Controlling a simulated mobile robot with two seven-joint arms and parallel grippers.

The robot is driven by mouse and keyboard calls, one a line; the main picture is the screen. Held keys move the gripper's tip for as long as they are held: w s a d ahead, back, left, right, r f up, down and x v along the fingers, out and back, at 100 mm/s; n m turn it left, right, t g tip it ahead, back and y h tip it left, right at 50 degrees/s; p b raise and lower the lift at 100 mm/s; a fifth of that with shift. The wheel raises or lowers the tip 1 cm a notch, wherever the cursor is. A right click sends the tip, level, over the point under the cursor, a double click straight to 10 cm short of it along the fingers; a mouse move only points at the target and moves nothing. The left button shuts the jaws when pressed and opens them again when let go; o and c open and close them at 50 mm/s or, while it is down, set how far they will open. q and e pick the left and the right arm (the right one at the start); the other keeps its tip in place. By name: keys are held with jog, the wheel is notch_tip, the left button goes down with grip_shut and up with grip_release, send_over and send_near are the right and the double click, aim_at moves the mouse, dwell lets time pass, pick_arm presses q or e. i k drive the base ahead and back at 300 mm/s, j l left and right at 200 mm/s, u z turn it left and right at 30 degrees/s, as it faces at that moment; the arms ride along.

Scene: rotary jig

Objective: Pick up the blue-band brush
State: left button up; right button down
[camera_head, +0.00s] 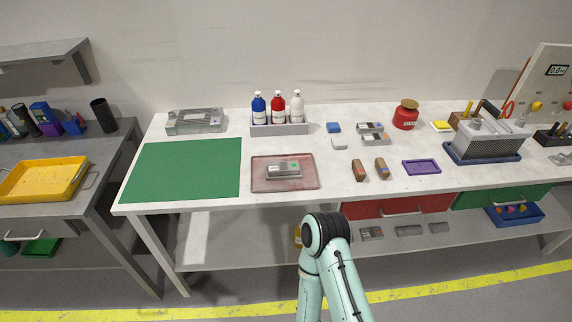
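Two small brown brushes lie side by side on the white workbench (215,205), right of its middle. The left brush (358,171) and the right brush (382,169) each carry a small coloured band. The bands are too small for me to tell surely which one is blue. The brushes lie apart from each other, and nothing touches them. Neither of my grippers shows in the head view. Only a teal and black arm part of mine shows at the bottom middle, in front of the bench.
A pink tray (258,184) with a grey block stands left of the brushes, a purple tray (421,167) right of them. Blue (334,128) and white (339,143) blocks and grey metal parts (372,133) lie behind. A red drawer (400,206) is below the bench top.

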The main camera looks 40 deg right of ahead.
aim_at(381, 166)
jog(key=z, duration=2.1)
